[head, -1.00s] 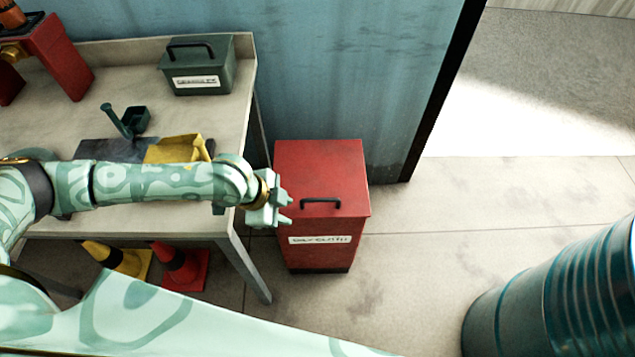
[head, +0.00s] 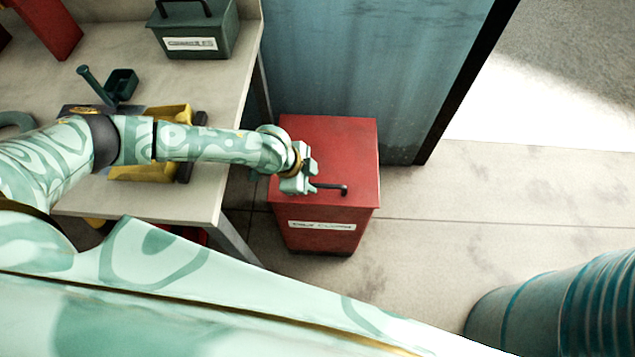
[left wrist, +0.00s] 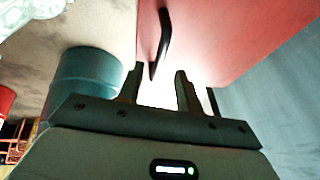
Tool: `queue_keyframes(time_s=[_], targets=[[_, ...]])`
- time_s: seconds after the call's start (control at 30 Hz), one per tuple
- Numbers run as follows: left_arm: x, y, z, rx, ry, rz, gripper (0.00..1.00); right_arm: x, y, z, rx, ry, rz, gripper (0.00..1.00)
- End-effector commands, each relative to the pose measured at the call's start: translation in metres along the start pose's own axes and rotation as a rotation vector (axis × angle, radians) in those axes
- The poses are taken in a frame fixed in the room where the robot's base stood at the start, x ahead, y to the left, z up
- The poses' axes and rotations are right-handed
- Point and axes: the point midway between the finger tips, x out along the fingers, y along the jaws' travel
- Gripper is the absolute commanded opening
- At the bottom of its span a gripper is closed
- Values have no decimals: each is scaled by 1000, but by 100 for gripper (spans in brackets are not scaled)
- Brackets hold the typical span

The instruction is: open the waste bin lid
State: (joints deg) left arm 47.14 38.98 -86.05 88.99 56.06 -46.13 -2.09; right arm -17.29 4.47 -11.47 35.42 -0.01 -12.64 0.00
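The red waste bin (head: 328,235) stands on the floor beside the workbench, with a white label on its front. Its lid (head: 335,145) is closed and carries a black bar handle (head: 335,187) near the front edge. My left gripper (head: 312,178) is over the lid's left part, at the left end of the handle, which it partly hides. In the left wrist view my left gripper (left wrist: 158,71) is open, its two fingers apart. The handle (left wrist: 163,40) points down toward the gap between the fingertips, with the red lid (left wrist: 225,35) behind. I cannot tell whether they touch. My right gripper is out of view.
The workbench (head: 235,110) left of the bin holds a green box (head: 195,30), a small green scoop (head: 122,85) and a yellow item (head: 145,172). A blue wall panel (head: 355,70) is behind the bin. A blue drum (head: 560,300) stands at lower right. Floor between is clear.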

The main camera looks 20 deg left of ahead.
Motion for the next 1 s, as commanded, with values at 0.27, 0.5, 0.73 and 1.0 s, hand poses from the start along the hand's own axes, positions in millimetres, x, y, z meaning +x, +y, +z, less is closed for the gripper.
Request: queue_keyframes(time_s=[0.27, 0.5, 0.73, 1.0], targets=[[36, 0, 0, -1, 0, 1, 35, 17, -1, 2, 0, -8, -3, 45], [38, 0, -1, 0, 1, 0, 35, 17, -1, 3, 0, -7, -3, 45], [38, 0, 0, 0, 0, 0, 0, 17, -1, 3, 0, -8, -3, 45], [33, -1, -3, 0, 1, -1, 0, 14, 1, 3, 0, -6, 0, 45]])
